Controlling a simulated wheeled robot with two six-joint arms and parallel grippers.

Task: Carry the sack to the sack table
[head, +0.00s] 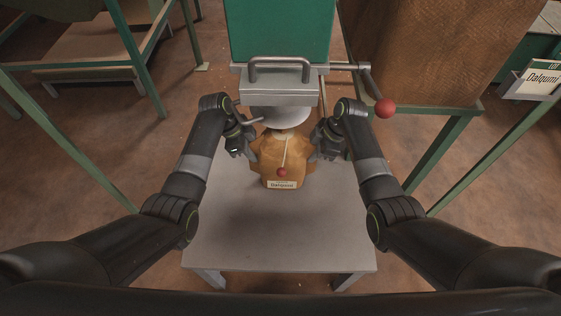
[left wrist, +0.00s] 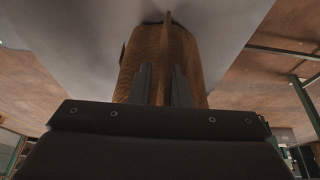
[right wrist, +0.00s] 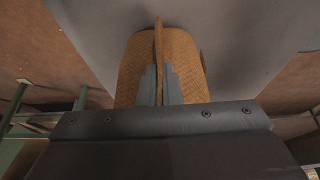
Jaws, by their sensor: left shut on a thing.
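The sack (head: 283,158) is a tan woven bag with a "Dalqumi" label, standing upright on a grey table (head: 280,235) below a hopper's round grey spout (head: 280,117). A cord with a red ball (head: 282,172) hangs in front of it. My left gripper (head: 249,151) is shut on the sack's left side; the left wrist view shows its fingers on either side of a thin flap (left wrist: 168,40). My right gripper (head: 316,153) is shut on the right side, its fingers close around a similar flap (right wrist: 158,45). Which table is the sack table is unclear.
A green hopper (head: 278,30) with a metal handle rises behind the sack. Green frame posts stand on both sides. A "Dalqumi" sign (head: 540,80) is at the far right.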

